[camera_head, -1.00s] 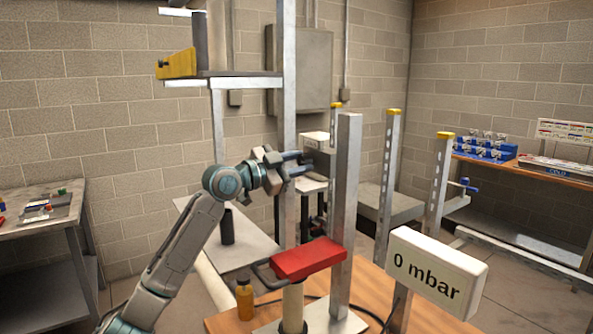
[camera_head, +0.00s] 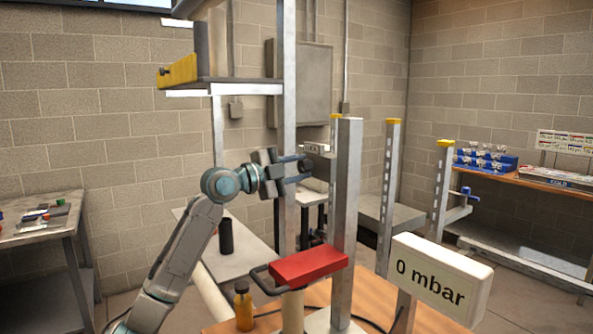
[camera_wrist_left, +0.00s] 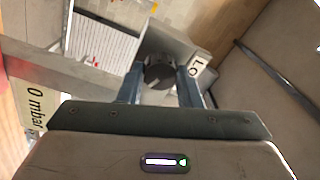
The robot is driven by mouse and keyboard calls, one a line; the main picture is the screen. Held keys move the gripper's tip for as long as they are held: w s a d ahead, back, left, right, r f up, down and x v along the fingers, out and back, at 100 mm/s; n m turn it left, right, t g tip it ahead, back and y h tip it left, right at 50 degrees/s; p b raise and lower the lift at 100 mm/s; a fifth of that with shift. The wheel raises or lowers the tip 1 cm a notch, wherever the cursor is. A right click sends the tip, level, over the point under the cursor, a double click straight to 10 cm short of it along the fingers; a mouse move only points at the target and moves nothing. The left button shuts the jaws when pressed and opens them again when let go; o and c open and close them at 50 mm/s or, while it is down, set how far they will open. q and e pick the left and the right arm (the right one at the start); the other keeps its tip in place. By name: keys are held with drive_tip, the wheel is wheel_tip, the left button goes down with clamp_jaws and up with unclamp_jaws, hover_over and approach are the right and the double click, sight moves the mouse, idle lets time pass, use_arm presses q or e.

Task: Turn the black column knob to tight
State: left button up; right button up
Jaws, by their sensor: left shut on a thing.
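The black column knob (camera_wrist_left: 158,72) shows in the left wrist view with a pale line across its face. It sits between the two blue fingers of my left gripper (camera_wrist_left: 160,84), which is shut on it. A white label (camera_wrist_left: 198,67) beside it begins with "LO"; the rest is cut off. In the head view my left gripper (camera_head: 304,166) reaches rightward to a spot just left of the tall metal post (camera_head: 346,210). The knob cannot be made out clearly there, behind the fingers. My right gripper is out of view.
A red block with a handle (camera_head: 309,266) stands below the gripper. A white display (camera_head: 440,276) reads "0 mbar" at the front right. A shelf (camera_head: 230,86) hangs above.

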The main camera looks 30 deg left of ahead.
use_arm(q)
drive_tip(key=shift+a+r, duration=0.1)
drive_tip(key=shift+r, duration=0.1)
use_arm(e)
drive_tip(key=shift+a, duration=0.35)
use_arm(q)
drive_tip(key=o, duration=1)
drive_tip(key=shift+w, duration=0.1)
drive_tip(key=shift+w+f, duration=0.15)
drive_tip(key=shift+f, duration=0.05)
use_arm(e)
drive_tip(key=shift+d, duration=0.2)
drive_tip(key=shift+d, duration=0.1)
use_arm(q)
drive_tip(key=shift+s, duration=0.2)
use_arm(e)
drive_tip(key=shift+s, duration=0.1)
